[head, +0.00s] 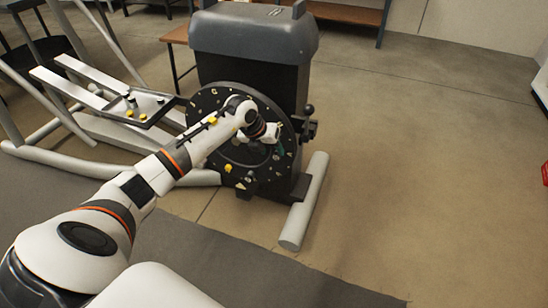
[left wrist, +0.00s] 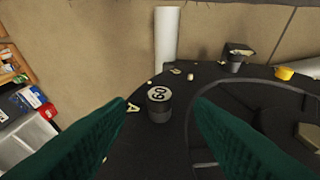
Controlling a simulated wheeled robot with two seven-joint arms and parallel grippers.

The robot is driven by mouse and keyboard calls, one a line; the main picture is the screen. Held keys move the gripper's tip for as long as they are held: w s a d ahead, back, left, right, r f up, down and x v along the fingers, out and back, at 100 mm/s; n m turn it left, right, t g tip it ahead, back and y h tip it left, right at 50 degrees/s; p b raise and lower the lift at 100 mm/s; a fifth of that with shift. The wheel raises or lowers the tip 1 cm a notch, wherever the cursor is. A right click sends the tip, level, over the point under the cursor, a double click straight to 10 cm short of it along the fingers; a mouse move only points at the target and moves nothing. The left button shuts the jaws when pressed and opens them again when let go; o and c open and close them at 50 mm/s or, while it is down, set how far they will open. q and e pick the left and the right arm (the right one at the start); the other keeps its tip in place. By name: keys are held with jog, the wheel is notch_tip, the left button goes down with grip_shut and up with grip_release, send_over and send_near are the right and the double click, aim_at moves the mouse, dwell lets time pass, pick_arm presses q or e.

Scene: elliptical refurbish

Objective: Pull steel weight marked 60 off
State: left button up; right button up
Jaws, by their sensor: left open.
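The steel weight marked 60 (left wrist: 160,95) is a short dark cylinder with a pale, numbered top. In the left wrist view it stands on the black round disc (left wrist: 185,85), near its rim. My left gripper (left wrist: 160,104) is open, its two green fingers on either side of the weight in the picture, with gaps showing. I cannot tell how far the fingertips are from it in depth. In the head view my left gripper (head: 268,134) is in front of the elliptical's disc (head: 243,99), and I cannot make out the weight there. My right gripper is not in view.
Other small pieces sit on the disc, including a yellow one (left wrist: 284,73) and a dark cylinder (left wrist: 236,62). The elliptical's grey housing (head: 253,35) rises above, with a pale foot tube (head: 304,205) below.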

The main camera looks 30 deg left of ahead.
aim_at(275, 154)
pick_arm(q)
jog(key=shift+b+x, duration=0.5)
jog(key=shift+x, duration=1.1)
grip_shut()
